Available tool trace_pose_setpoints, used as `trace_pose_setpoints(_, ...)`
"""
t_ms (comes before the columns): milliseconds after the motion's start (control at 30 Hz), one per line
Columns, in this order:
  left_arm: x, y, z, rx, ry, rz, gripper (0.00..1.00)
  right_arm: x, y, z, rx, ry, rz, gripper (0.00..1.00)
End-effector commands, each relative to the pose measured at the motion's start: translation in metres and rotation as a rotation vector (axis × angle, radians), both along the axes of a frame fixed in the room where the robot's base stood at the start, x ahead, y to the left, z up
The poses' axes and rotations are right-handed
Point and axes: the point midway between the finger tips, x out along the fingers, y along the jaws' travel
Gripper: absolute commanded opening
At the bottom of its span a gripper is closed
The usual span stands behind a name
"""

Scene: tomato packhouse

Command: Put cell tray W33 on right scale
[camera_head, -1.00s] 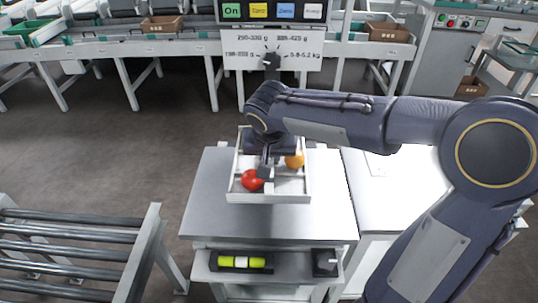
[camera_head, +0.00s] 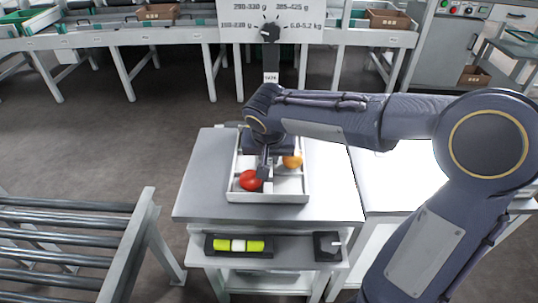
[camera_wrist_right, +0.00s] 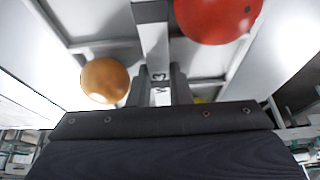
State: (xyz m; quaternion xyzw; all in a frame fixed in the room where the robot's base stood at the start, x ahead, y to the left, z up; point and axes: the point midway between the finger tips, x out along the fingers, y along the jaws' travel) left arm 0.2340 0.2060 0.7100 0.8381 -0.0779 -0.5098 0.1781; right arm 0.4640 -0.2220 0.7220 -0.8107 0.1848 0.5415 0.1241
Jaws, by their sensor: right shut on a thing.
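The cell tray (camera_head: 232,180) is a white, open tray with low walls and inner dividers. It is over the steel top of a stand in the head view. A red tomato (camera_head: 250,181) and an orange tomato (camera_head: 292,161) are in separate cells. My right gripper (camera_head: 264,172) points down into the tray and is shut on its middle divider. The right wrist view shows the fingers (camera_wrist_right: 160,88) around the white divider (camera_wrist_right: 153,40), with a partly hidden label starting with W. I cannot tell whether the tray touches the top. My left gripper is out of view.
The steel top (camera_head: 205,185) has bare room left of the tray. A post with a small label (camera_head: 271,78) stands behind it. A lower shelf holds a yellow-green cylinder (camera_head: 240,245) and a black box (camera_head: 327,246). A roller conveyor (camera_head: 70,235) is at left.

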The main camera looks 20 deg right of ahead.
Motion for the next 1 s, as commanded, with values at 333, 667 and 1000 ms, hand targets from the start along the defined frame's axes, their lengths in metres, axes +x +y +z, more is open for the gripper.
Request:
trace_pose_setpoints(333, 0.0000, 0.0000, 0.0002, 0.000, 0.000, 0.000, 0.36, 0.0003, 0.0000, 0.0007, 0.000, -0.001, 0.000, 0.00)
trace_pose_setpoints(667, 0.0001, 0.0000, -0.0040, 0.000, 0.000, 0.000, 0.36, 0.0003, 0.0001, -0.0032, 0.000, -0.001, 0.000, 0.00)
trace_pose_setpoints(1000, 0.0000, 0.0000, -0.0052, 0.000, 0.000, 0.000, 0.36, 0.0002, 0.0000, -0.0045, 0.000, -0.001, 0.000, 0.41)
